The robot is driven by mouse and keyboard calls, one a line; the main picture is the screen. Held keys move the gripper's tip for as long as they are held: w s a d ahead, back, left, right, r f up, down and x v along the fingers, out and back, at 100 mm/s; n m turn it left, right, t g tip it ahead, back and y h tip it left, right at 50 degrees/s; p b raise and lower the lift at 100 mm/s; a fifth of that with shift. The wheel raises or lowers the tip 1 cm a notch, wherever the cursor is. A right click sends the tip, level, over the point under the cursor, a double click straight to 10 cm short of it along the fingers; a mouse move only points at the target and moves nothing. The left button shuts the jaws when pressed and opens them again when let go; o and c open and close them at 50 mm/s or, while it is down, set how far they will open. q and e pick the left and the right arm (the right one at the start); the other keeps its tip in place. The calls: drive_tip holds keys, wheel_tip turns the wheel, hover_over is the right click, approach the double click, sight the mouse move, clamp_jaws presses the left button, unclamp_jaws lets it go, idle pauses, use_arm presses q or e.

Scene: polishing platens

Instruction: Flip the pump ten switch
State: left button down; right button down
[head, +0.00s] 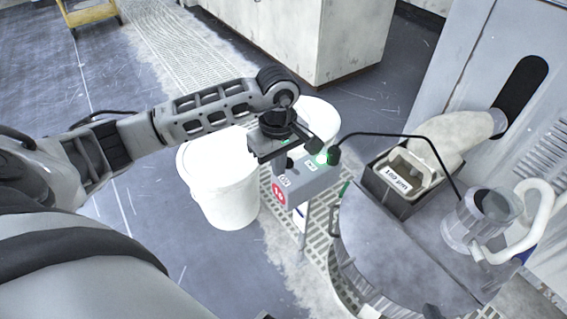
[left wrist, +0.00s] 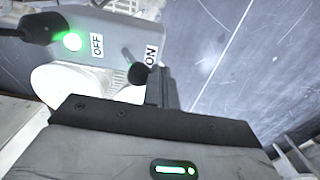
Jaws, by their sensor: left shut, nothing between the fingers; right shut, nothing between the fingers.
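The pump switch box (head: 320,181) is grey, with a red round label (head: 279,194) on its front and a lit green lamp (head: 322,157) on top. In the left wrist view, the switch lever's black ball knob (left wrist: 138,73) is beside the ON label (left wrist: 151,55), on that side of the OFF label (left wrist: 97,44). My left gripper (head: 272,153) is over the left end of the box, shut and empty. Its dark finger (left wrist: 165,88) is close beside the knob; I cannot tell if they touch. My right gripper is out of view.
A black cable (head: 390,135) runs from the box across to the right. A white bucket (head: 222,190) stands left of the box. A round grey platen lid (head: 390,250) and a dark bin with a labelled tub (head: 400,185) are to the right.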

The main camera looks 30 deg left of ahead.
use_arm(q)
drive_tip(key=shift+f, duration=0.25)
wheel_tip(320, 180, up, 7)
drive_tip(key=p, duration=0.4)
idle(0.5)
idle(0.4)
